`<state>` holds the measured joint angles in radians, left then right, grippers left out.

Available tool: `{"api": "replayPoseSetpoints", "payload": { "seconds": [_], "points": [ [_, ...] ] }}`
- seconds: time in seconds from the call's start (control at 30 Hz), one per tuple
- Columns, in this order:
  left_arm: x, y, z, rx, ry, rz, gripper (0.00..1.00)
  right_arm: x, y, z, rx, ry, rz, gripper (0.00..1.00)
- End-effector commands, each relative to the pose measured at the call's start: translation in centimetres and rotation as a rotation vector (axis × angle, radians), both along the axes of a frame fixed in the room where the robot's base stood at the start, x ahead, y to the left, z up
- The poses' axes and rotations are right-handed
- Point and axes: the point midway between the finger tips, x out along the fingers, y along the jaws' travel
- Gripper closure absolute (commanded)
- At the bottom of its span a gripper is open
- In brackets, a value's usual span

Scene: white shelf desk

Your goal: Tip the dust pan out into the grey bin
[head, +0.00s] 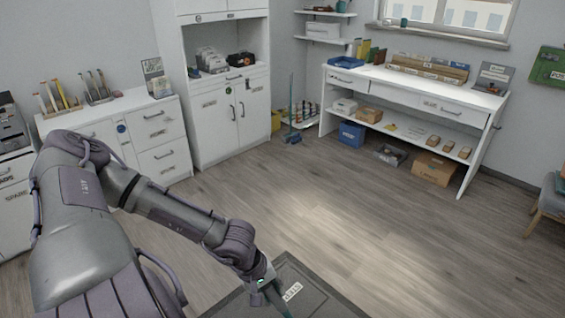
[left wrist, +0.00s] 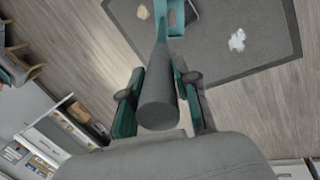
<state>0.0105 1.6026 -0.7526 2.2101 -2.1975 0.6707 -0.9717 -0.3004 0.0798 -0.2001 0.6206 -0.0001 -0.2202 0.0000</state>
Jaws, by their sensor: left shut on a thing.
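The dust pan (left wrist: 176,20) shows at the top of the left wrist view as a teal piece on a thick grey handle (left wrist: 160,95). My left gripper (left wrist: 161,78) is shut on this handle, one teal finger on each side, and the pan lies beyond the fingertips. In the head view my left gripper (head: 265,286) is at the bottom, above a dark grey mat; the pan itself is hard to make out there. I cannot make out a grey bin in either view. My right gripper is not in view.
The grey mat (left wrist: 260,62) lies on the wooden floor, with a white crumpled piece (left wrist: 237,40) and a beige lump (left wrist: 143,12) on it. A white shelf desk (head: 400,92) stands at the back right. White cabinets (head: 175,160) line the left. The middle floor is clear.

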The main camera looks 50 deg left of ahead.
Motion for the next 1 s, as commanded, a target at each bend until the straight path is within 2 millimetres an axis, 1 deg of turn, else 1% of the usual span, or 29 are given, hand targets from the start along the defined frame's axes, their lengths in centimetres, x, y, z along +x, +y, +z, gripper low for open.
{"api": "replayPoseSetpoints", "payload": {
  "seconds": [0.03,0.33,0.4,0.6,0.8,1.0],
  "points": [
    [-0.5,0.3,-0.1,-0.002,-0.004,-0.003,1.00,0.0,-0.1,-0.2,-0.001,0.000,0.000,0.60],
    [-3.1,1.5,-0.5,-0.024,-0.043,-0.005,1.00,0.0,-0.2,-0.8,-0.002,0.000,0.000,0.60],
    [-3.4,1.8,-0.8,-0.026,-0.059,-0.004,1.00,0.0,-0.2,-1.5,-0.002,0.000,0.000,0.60],
    [-4.6,2.5,-0.9,-0.036,-0.078,-0.003,1.00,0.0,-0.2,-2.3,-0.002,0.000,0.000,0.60],
    [-5.2,2.7,-0.9,-0.045,-0.083,-0.002,1.00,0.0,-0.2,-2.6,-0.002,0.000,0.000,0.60],
    [-5.3,2.7,-0.8,-0.046,-0.083,-0.002,1.00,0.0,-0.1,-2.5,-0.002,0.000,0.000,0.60]
  ]
}}
